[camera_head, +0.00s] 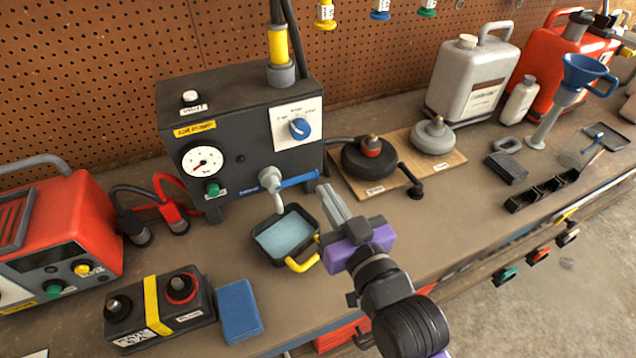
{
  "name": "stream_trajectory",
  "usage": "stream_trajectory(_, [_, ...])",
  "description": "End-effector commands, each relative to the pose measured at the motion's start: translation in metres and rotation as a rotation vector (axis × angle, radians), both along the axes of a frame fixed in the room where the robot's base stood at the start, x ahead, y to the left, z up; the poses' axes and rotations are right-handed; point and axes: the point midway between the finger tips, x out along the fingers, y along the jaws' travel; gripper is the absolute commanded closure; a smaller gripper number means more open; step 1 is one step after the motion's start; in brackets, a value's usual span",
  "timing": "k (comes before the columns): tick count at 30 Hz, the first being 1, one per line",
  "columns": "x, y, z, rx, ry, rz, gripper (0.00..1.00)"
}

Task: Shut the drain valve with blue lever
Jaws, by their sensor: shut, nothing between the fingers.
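The drain valve (269,178) is a grey fitting low on the front of the dark machine (232,120), with a spout curving down. Its blue lever (299,180) sticks out sideways to the right, roughly level and across the spout. A black tray with pale blue liquid (284,237) and a yellow handle stands below the spout. My gripper (325,190) is shut and empty, just right of the lever's free end and close to it in the picture. Whether it touches the lever is hard to tell.
A blue selector knob (299,128) is higher on the machine. Right of the machine are a wooden board (456,158), jugs and a blue funnel (583,72).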

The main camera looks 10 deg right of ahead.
Motion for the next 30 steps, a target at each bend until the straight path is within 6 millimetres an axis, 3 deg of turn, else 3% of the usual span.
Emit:
stream_trajectory(6, [-0.018,-0.005,0.0,0.001,0.001,0.0,1.0])
stream_trajectory(24, [-0.019,-0.005,0.002,0.003,-0.003,0.0,1.0])
stream_trajectory(27, [-0.018,-0.007,0.011,0.015,-0.035,-0.006,1.0])
stream_trajectory(30, [-0.023,-0.013,0.033,0.036,-0.113,-0.023,1.0])
